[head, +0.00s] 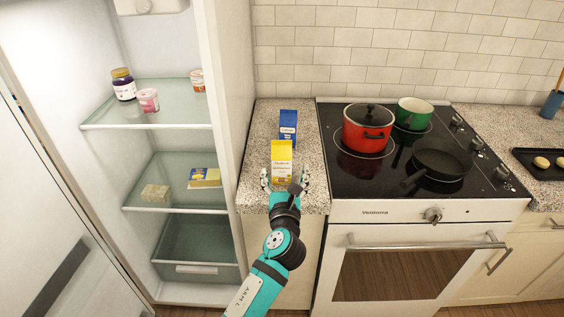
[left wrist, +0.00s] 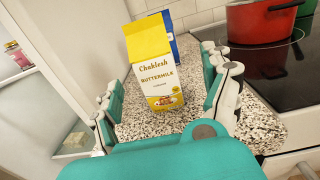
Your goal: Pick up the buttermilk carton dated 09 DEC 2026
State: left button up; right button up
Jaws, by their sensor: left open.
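A white and yellow carton (head: 281,160) stands upright on the speckled counter between the fridge and the stove. In the left wrist view, this carton (left wrist: 157,75) reads "Chablesh BUTTERMILK"; I cannot read a date on it. A blue and white carton (head: 288,126) stands behind it, and in the left wrist view it is mostly hidden. My left gripper (head: 285,177) is open at the front of the counter, its fingers to either side of the yellow carton with gaps showing. The right gripper is not in view.
The stove (head: 345,190) on the right holds a red pot (head: 367,133), a green pot (head: 413,113) and a black pan (head: 441,163). The open fridge's side wall (head: 228,90) borders the counter on the left. Its shelves hold jars and small packages.

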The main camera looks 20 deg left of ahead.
aim_at(282, 163)
pick_arm(q)
jog(key=shift+x, duration=1.15)
jog(key=x, duration=0.4)
jog(key=shift+a+r+p, duration=0.2)
jog(key=shift+a+p, duration=0.1)
jog(key=shift+a, duration=0.15)
jog(key=shift+w+a, duration=0.1)
jog(key=shift+w, duration=0.3)
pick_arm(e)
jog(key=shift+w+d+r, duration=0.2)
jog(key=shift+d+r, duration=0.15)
pick_arm(q)
jog(key=shift+c, duration=0.2)
jog(key=shift+c, duration=1.1)
jog(key=c, duration=1.3)
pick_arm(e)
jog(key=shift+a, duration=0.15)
pick_arm(q)
jog(key=shift+r, duration=0.1)
